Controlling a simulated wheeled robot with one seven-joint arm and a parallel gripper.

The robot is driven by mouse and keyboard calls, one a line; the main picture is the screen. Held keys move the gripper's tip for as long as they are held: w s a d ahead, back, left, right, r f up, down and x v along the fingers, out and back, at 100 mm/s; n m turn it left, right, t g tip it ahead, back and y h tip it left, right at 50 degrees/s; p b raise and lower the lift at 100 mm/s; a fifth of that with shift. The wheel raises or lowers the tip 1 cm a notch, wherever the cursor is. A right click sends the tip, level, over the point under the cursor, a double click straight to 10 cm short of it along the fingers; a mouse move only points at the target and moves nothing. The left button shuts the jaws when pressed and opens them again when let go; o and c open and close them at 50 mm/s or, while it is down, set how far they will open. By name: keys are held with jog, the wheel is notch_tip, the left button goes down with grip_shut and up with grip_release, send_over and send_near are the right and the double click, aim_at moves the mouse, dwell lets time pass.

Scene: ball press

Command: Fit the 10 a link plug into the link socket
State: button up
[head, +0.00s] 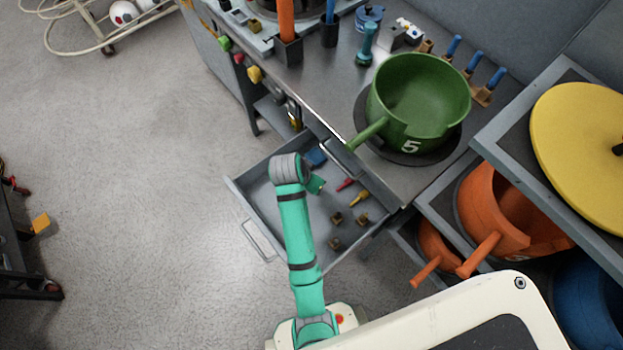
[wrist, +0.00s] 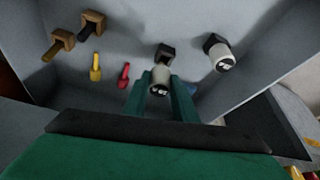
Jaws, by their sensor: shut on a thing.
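In the wrist view, a pale grey plug (wrist: 161,76) with a black end and a dark label stands between the two green fingers of my gripper (wrist: 160,97), which is shut on it. The label is too small to read surely. A similar pale plug (wrist: 222,55) with a black end lies to its right, apart from the fingers. In the head view, my gripper (head: 316,184) is over the open drawer (head: 272,210), and the held plug is hidden there. I cannot make out the link socket for sure in either view.
The drawer also holds a red piece (head: 345,184), a yellow piece (head: 359,198), a blue piece (head: 316,157) and several brown blocks (head: 336,218). The bench above carries a green pot (head: 418,95). Shelves with an orange pot (head: 500,215) stand right. Open floor lies left.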

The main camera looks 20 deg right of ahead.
jog(key=s+a+r, duration=0.1)
jog(key=s+r, duration=0.7)
jog(key=s, duration=0.5)
jog(key=shift+a+r, duration=0.15)
jog(key=shift+r, duration=0.2)
